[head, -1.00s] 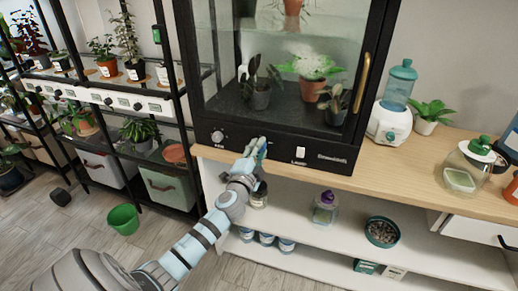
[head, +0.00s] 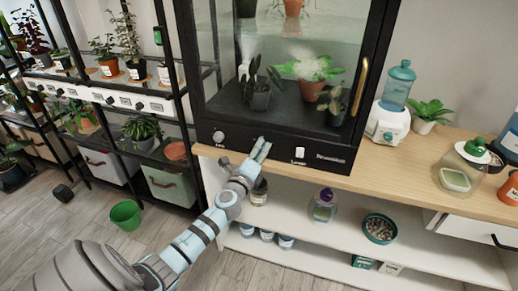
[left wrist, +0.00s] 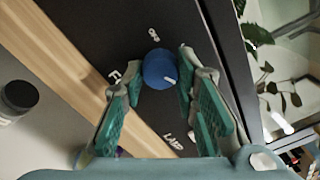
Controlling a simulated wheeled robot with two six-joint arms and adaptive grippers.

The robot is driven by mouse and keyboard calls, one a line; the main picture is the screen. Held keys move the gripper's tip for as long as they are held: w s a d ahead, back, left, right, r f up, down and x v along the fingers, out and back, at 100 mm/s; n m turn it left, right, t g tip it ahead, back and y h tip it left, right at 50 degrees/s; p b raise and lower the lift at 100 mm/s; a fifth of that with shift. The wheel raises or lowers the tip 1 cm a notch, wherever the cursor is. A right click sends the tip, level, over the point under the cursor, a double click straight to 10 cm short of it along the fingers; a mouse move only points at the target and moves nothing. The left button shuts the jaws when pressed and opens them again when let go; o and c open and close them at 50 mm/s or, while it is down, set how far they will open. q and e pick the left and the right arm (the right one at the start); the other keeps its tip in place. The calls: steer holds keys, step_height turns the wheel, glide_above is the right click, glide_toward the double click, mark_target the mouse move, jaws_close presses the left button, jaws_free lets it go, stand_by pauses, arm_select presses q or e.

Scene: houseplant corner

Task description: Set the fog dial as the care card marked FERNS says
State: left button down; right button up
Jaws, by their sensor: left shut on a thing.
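The blue dial (left wrist: 160,68) is on the black front panel of the glass cabinet (head: 280,165). It has a short white pointer mark on its face. My left gripper (left wrist: 158,80) is shut on the dial, one finger on each side. In the head view the left gripper (head: 262,147) covers the dial. My right gripper is out of view. Small white cards show by the shelf plants at the left, but I cannot read a FERNS card.
A grey knob (head: 218,136) is left of my gripper on the panel, and a white lamp switch (head: 300,152) is right of it. The wooden counter (head: 405,176) runs below. A white-and-teal bottle device (head: 391,118) and a glass jar (head: 464,170) stand on it. Potted plants fill the cabinet.

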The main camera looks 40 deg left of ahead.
arm_select(q)
steer(key=shift+f+m, duration=0.15)
steer(key=shift+m, duration=0.65)
steer(key=c, duration=1.3)
jaws_free()
steer(key=v, duration=1.2)
